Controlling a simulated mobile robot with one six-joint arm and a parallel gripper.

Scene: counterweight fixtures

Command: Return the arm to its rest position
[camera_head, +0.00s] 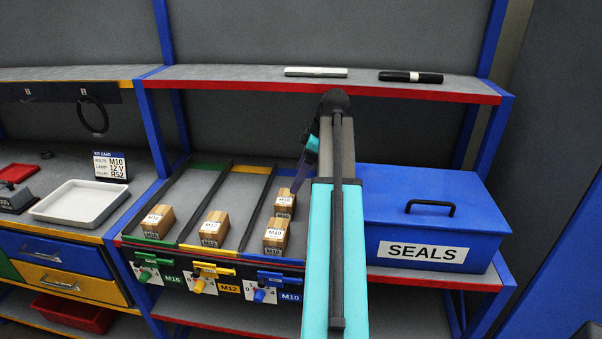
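My arm (322,230) reaches forward from the bottom of the view to the middle of the shelf unit, its teal link upright in the picture. The end of the arm bends down behind this link. My gripper (301,174) shows only in part, as a dark narrow shape left of the link, over the M10 lane. It is close to the rear M10 box (285,202); I cannot tell whether they touch. The fingertips are not clear, so open or shut does not show.
A front M10 box (276,236), an M12 box (214,229) and an M16 box (158,221) stand in the lanes. A blue SEALS box (432,214) is right of my arm. A red-edged shelf (230,82) runs behind. A white tray (79,202) is at left.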

